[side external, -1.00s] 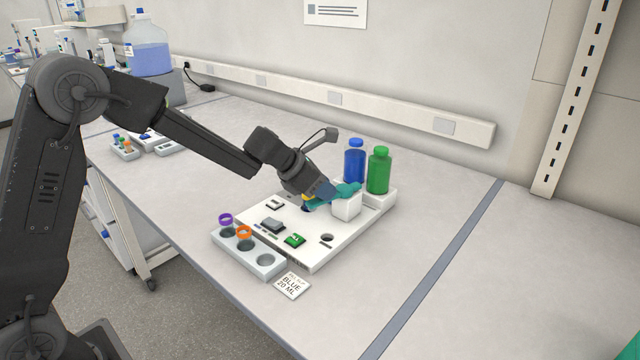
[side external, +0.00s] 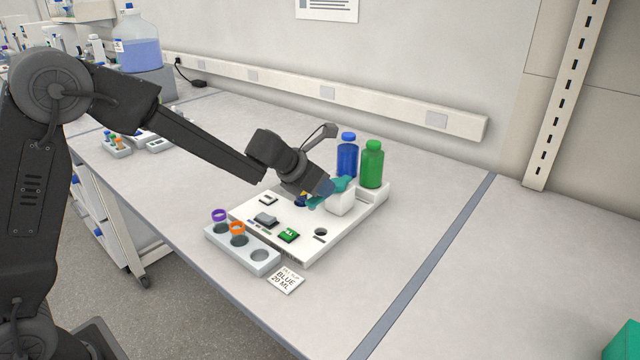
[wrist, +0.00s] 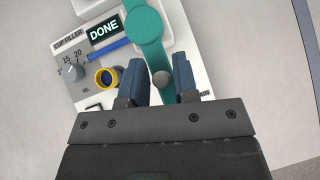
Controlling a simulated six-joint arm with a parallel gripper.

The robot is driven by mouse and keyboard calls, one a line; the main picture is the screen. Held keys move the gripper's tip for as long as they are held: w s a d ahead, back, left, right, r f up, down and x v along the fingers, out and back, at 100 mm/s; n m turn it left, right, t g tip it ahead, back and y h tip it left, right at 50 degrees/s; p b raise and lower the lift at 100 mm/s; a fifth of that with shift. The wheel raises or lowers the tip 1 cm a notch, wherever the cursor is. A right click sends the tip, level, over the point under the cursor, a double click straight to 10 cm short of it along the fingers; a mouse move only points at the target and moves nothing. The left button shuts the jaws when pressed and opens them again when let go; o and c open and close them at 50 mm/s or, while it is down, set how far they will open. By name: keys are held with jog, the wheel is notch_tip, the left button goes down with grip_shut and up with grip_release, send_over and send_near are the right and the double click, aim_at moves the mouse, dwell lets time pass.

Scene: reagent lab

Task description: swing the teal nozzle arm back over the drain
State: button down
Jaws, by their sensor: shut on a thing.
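The teal nozzle arm (side external: 342,184) reaches out from the white housing on the cup filler (side external: 350,228). In the wrist view the teal nozzle arm (wrist: 149,30) runs down between my fingers, with a grey knob on it. My gripper (wrist: 161,84) is shut on this arm; in the side view my gripper (side external: 316,196) is low over the filler. A yellow-rimmed cup with dark blue inside (wrist: 107,78) stands left of the fingers. A dark round opening (side external: 320,232), which looks like the drain, is at the filler's front right, apart from the nozzle arm.
The display (wrist: 103,31) reads DONE. A blue bottle (side external: 347,158) and a green bottle (side external: 372,165) stand behind the housing. A grey rack (side external: 257,260) with purple- and orange-rimmed cups and a BLUE 20 ML card (side external: 286,280) lie in front.

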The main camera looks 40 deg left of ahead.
jog(key=c, duration=1.2)
grip_release()
jog(key=shift+d, duration=0.25)
jog(key=shift+o, duration=0.5)
jog(key=shift+a, duration=0.15)
jog(key=v, duration=1.3)
jog(key=shift+s+r, duration=0.2)
jog(key=shift+r, duration=0.15)
